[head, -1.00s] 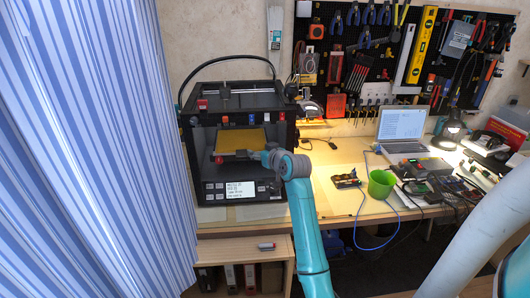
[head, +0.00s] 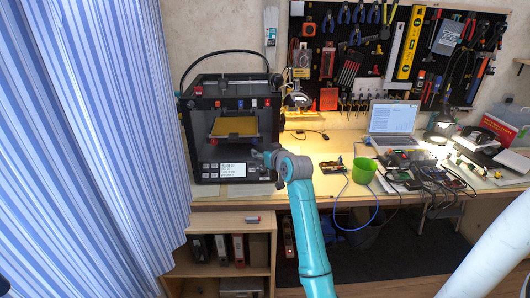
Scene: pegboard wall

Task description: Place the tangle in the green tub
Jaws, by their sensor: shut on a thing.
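The green tub (head: 364,171) stands upright on the workbench, right of my arm, and its inside is hidden from this angle. My gripper (head: 257,154) is at the front right of the black 3D printer (head: 190,140), below and right of its yellow build plate (head: 235,127). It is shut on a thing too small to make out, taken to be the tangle. I cannot see the tangle clearly anywhere. The gripper is well left of the tub and apart from it.
A small dark tray of parts (head: 331,167) lies left of the tub. A blue cable (head: 377,208) loops over the bench edge. A laptop (head: 391,121) and cluttered electronics (head: 435,175) fill the right. A striped curtain (head: 95,150) hangs at the left.

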